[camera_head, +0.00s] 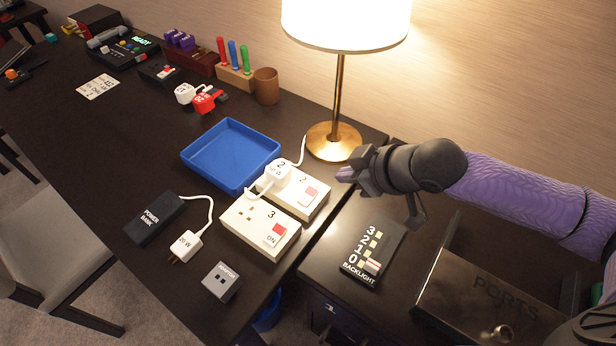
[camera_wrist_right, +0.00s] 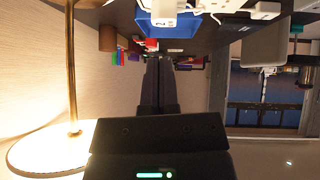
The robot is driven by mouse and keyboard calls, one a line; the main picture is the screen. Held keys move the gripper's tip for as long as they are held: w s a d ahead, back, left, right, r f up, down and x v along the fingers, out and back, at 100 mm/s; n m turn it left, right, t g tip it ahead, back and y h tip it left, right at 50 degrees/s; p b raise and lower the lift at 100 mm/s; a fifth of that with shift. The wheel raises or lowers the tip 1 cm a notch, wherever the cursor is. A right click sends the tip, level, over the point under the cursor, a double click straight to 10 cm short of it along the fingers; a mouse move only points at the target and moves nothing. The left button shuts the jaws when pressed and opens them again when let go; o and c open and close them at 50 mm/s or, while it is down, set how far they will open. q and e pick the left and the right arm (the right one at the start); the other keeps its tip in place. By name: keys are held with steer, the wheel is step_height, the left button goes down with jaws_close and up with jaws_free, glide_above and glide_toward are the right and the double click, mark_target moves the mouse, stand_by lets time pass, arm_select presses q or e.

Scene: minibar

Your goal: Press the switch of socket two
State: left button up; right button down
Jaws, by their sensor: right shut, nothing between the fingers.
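Socket two (camera_head: 298,205) is a white block marked 2 on the desk, with a white plug (camera_head: 274,174) in it. Its switch (camera_head: 311,193), red and white, sits at its right end. Socket three (camera_head: 246,238) lies in front of it, with a red switch (camera_head: 280,229) beside the word ON. My right gripper (camera_head: 346,174) is shut and empty, to the right of socket two's switch and apart from it, near the lamp base. Its fingers (camera_wrist_right: 160,70) also show shut in the right wrist view, with white socket shapes at the top edge. My left gripper is not in view.
A lamp (camera_head: 335,140) stands just behind my right gripper. A blue tray (camera_head: 232,155) lies left of socket two. A power bank (camera_head: 154,220), a 20 W charger (camera_head: 185,246) and a grey adapter (camera_head: 221,282) lie in front. A backlight panel (camera_head: 367,250) is at the right.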

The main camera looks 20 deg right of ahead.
steer(key=b, duration=0.5)
glide_above(308, 190)
steer(key=s, duration=0.2)
steer(key=f, duration=0.7)
steer(key=shift+s+d+f, duration=0.1)
steer(key=shift+d+f, duration=0.3)
steer(key=shift+d+f+b, duration=0.15)
steer(key=shift+f+b, duration=0.3)
steer(key=shift+f, duration=0.3)
steer(key=shift+d+f+b, duration=0.1)
steer(key=shift+f+b, duration=0.35)
steer(key=shift+f, duration=0.25)
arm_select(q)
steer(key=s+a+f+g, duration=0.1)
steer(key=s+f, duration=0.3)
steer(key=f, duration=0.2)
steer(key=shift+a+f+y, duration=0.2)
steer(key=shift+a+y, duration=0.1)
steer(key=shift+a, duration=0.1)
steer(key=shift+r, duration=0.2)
arm_select(e)
steer(key=shift+f, duration=0.15)
arm_select(q)
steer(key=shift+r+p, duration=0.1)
steer(key=shift+p, duration=0.25)
